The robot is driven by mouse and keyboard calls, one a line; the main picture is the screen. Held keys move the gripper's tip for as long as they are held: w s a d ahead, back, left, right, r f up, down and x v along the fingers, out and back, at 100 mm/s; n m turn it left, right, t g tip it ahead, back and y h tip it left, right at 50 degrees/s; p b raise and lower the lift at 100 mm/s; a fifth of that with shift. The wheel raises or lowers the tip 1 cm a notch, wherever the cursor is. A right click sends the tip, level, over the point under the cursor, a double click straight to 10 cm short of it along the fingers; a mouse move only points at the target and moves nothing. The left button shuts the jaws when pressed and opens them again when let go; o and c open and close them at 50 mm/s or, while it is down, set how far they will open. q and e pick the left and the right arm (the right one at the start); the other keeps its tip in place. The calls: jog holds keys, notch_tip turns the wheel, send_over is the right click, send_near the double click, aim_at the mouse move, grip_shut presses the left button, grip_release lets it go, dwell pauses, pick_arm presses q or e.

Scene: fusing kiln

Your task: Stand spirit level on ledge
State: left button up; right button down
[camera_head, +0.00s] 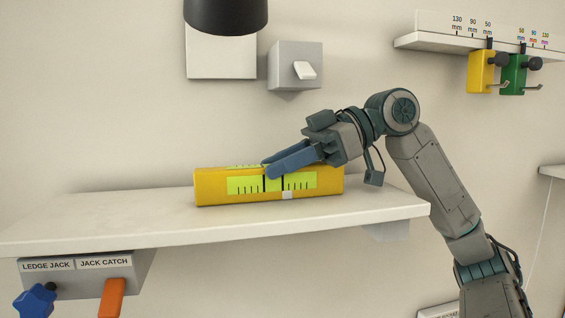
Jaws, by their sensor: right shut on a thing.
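A yellow spirit level (215,188) with a green-yellow scale window sits upright on its long edge on the white ledge (110,216), toward the ledge's right half. My right gripper (268,168) reaches in from the right, and its blue fingers are shut on the level near its middle, covering part of its top and front. The level's underside appears to touch the ledge. My left gripper is not in view.
Below the ledge at left is a jack box (140,278) with a blue knob (35,301) and an orange lever (112,298). A switch box (295,66) and a dark cylinder (226,14) are above. A scaled rail (470,40) at upper right holds yellow and green hooked blocks. The ledge's left part is clear.

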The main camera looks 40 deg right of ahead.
jog(key=c, duration=1.1)
grip_release()
jog(key=shift+o, duration=0.2)
jog(key=shift+s+d+r+b, duration=0.1)
jog(key=shift+s+d+b, duration=0.15)
jog(key=shift+d+b, duration=0.2)
jog(key=b+v, duration=0.2)
jog(key=v, duration=0.7)
jog(key=shift+r, duration=0.1)
jog(key=v, duration=0.4)
jog(key=shift+s+d+r, duration=0.15)
jog(key=shift+d+r, duration=0.05)
jog(key=shift+d, duration=0.1)
jog(key=shift+f, duration=0.1)
